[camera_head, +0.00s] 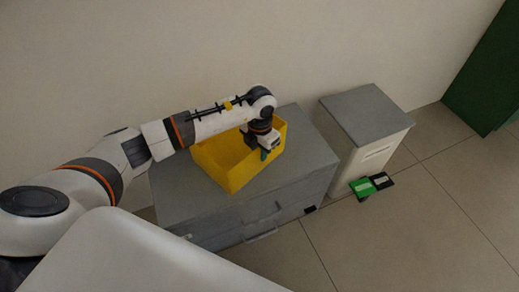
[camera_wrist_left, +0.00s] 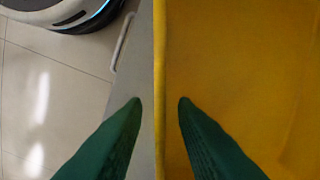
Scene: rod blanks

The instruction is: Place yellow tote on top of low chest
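The yellow tote (camera_head: 232,178) is an open box. It appears to rest upright on the grey top of the low chest (camera_head: 180,192), which has drawer fronts and handles. My left gripper (camera_head: 266,153) is at the tote's right-hand wall, pointing down. In the left wrist view its green fingers (camera_wrist_left: 160,101) straddle the yellow tote wall (camera_wrist_left: 159,60), one inside the tote and one outside over the chest top. A gap shows between each finger and the wall. The arm hides part of the tote's back. My right gripper is not in view.
A white cabinet with a grey top (camera_head: 362,115) stands to the right of the chest. A green and black object (camera_head: 362,187) is at its foot. A dark green panel (camera_head: 485,85) is at the far right. The tiled floor (camera_head: 430,220) in front is clear.

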